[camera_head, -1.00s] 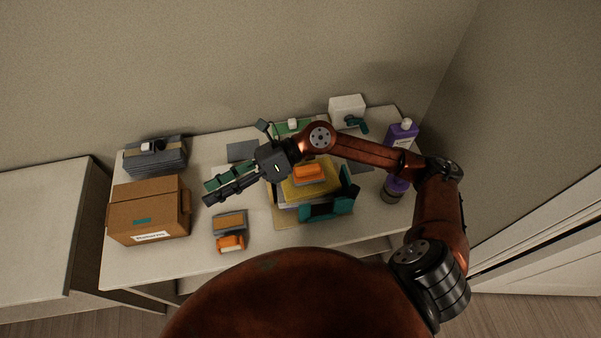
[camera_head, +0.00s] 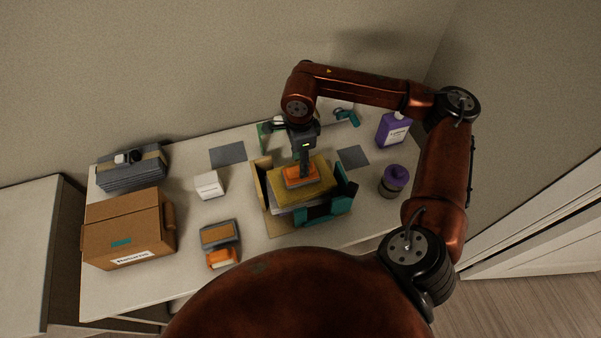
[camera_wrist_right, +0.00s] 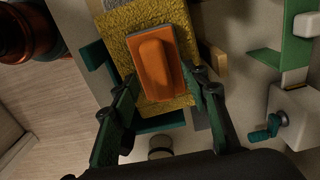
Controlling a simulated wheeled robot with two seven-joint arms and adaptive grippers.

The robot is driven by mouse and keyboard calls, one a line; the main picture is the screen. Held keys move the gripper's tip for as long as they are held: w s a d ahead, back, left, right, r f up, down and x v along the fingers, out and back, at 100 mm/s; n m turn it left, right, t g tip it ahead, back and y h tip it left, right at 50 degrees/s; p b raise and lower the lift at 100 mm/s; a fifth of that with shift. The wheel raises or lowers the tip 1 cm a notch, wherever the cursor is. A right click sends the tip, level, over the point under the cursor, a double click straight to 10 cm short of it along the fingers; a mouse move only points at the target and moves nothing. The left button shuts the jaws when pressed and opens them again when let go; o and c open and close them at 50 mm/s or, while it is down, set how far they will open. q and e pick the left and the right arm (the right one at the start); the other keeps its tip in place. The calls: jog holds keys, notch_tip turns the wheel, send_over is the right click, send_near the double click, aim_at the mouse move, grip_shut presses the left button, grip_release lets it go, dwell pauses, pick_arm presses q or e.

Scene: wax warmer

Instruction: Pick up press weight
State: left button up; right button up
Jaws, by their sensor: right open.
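An orange block with a raised grip on a grey base, which looks like the press weight (camera_head: 297,179), lies on a yellow textured pad (camera_head: 318,190) in the teal-sided frame (camera_head: 325,210). My right gripper (camera_head: 303,168) points down at the block in the head view and hides part of it. In the right wrist view the block (camera_wrist_right: 157,62) lies between the two spread dark green fingers of the right gripper (camera_wrist_right: 160,84). The fingers are open, one on each side of it; I cannot tell whether they touch it. My left gripper is not in view.
A cardboard box (camera_head: 130,232) and a grey stack (camera_head: 132,172) stand at left. A white box (camera_head: 209,186) and another orange-topped item (camera_head: 221,257) lie left of the frame. A purple bottle (camera_head: 392,130) and purple-lidded jar (camera_head: 393,180) stand at right.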

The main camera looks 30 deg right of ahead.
jog(key=shift+s+f, duration=0.15)
jog(key=shift+f, duration=1.6)
jog(key=shift+c, duration=0.7)
grip_shut()
jog(key=shift+r, duration=0.1)
